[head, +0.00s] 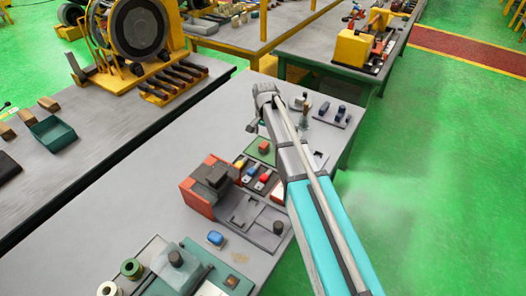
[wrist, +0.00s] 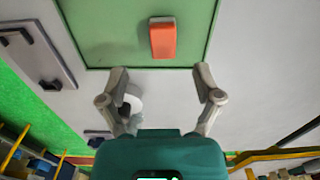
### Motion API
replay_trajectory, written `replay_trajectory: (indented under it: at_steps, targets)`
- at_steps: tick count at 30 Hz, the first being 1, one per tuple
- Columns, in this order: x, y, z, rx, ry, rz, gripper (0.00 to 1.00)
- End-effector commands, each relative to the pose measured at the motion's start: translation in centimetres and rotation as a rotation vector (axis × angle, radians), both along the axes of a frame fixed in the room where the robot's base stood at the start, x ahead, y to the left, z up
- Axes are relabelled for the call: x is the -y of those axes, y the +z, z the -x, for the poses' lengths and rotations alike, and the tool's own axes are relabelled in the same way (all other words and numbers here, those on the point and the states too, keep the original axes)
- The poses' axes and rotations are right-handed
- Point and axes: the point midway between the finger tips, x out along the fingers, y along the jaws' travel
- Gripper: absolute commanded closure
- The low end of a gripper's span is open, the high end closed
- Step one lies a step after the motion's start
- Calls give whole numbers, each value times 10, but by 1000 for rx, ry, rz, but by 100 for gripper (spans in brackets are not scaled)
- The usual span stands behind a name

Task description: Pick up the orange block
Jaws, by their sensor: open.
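The orange block (wrist: 163,38) lies on a green mat (wrist: 100,40) in the wrist view, near the top and right of centre. In the head view the small orange block (head: 264,146) sits on the green mat (head: 255,157) on the grey table, left of my arm. My gripper (wrist: 160,72) is open and empty in the wrist view, its two fingers apart. The block lies beyond the fingertips, not between them. In the head view my gripper's fingers are not clear; only the arm and a small part near its end (head: 254,126) show.
A red and dark fixture (head: 208,185) stands left of the arm, with coloured parts (head: 259,180) beside it. Small plates with pegs (head: 337,115) sit by the far right table edge. A white round piece (wrist: 132,103) shows near the left finger.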

Motion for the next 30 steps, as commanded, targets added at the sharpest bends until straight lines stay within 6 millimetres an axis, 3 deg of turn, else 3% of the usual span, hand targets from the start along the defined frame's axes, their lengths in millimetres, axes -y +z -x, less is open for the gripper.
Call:
replay_trajectory:
  at_steps: [5, 20, 30]
  targets:
    - [0, -11, 0, 0, 0, 0, 17]
    - [-1, -12, 0, 0, 1, 0, 17]
    - [-3, -32, -1, 0, 2, 0, 17]
